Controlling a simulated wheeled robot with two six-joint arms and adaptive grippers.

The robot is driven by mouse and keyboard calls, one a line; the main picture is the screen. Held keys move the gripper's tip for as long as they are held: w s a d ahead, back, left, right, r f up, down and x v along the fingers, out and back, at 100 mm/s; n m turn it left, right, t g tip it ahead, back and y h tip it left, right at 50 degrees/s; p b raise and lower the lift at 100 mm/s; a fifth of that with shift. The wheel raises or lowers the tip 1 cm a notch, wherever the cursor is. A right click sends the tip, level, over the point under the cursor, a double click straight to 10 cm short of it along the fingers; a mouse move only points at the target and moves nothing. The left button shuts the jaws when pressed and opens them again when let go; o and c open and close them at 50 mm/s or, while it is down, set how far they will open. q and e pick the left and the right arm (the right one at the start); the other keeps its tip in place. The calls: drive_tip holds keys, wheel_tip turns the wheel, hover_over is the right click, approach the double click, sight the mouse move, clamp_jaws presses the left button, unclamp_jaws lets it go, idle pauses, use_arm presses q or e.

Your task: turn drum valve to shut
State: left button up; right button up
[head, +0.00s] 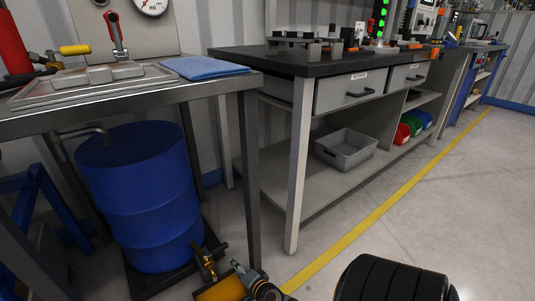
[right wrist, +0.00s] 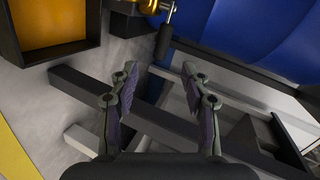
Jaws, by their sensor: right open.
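A blue drum (head: 145,200) stands under the bench at left in the head view; its curved side shows top right in the right wrist view (right wrist: 235,35). A brass valve (head: 206,264) with a dark handle sits low by the drum's front. In the right wrist view, the valve (right wrist: 150,6) is partly cut off at the top edge, its black handle (right wrist: 164,38) pointing down the picture. My right gripper (right wrist: 160,76) is open and empty, its fingertips just below the handle in that picture and apparently apart from it. I cannot tell the valve's setting. My left gripper is not in view.
An orange-lined box (head: 222,290) lies by the valve; it also shows in the right wrist view (right wrist: 55,22). Dark base bars (right wrist: 130,110) run below the drum. A bench leg (head: 251,180) stands close right. Open floor (head: 450,190) lies further right.

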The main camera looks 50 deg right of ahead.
drive_tip(key=s+a+r+n+g+p, duration=0.1)
drive_tip(key=s+r+n+g+p, duration=0.2)
drive_tip(key=p, duration=1)
drive_tip(key=s+a+r+n+g+y+p, duration=0.1)
drive_tip(key=s+a+r+n+g+p, duration=0.1)
drive_tip(key=s+n+p, duration=0.5)
drive_tip(key=s+r+g+p, duration=0.1)
drive_tip(key=s+p, duration=0.5)
drive_tip(key=s, duration=0.1)
drive_tip(key=shift+a, duration=0.15)
drive_tip(key=shift+r, duration=0.1)
